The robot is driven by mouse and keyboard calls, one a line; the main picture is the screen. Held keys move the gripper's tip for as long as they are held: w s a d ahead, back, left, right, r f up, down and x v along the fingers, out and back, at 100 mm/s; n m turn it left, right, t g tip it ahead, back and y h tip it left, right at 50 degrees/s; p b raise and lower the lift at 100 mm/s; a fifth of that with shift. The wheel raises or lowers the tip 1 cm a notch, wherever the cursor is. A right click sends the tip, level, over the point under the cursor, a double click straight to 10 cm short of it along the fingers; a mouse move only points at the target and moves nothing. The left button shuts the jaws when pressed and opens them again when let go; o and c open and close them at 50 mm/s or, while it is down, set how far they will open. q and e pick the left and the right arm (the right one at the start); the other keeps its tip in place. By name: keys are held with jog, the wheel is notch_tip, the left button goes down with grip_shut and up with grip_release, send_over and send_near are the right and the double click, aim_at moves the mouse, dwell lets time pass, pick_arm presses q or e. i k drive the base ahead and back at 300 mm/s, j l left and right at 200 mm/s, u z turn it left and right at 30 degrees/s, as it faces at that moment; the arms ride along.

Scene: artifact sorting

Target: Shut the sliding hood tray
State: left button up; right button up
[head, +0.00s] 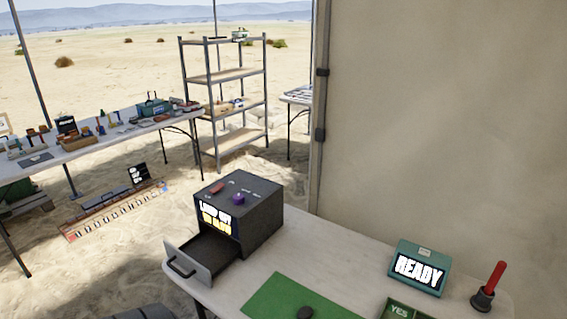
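A dark grey box-shaped hood (262,224) stands on the near white table, with a lit text panel on its front. Its sliding tray (203,256) is pulled out toward the lower left. The tray's front plate (190,272) carries a dark bar handle (180,267). The tray's floor looks empty where it shows. A purple knob and a reddish piece sit on the hood's top. Neither gripper shows in the head view.
A canvas wall (440,120) rises behind. Shelves and another table stand farther back.

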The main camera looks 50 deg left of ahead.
aim_at(207, 254)
jog(key=u, duration=2.4)
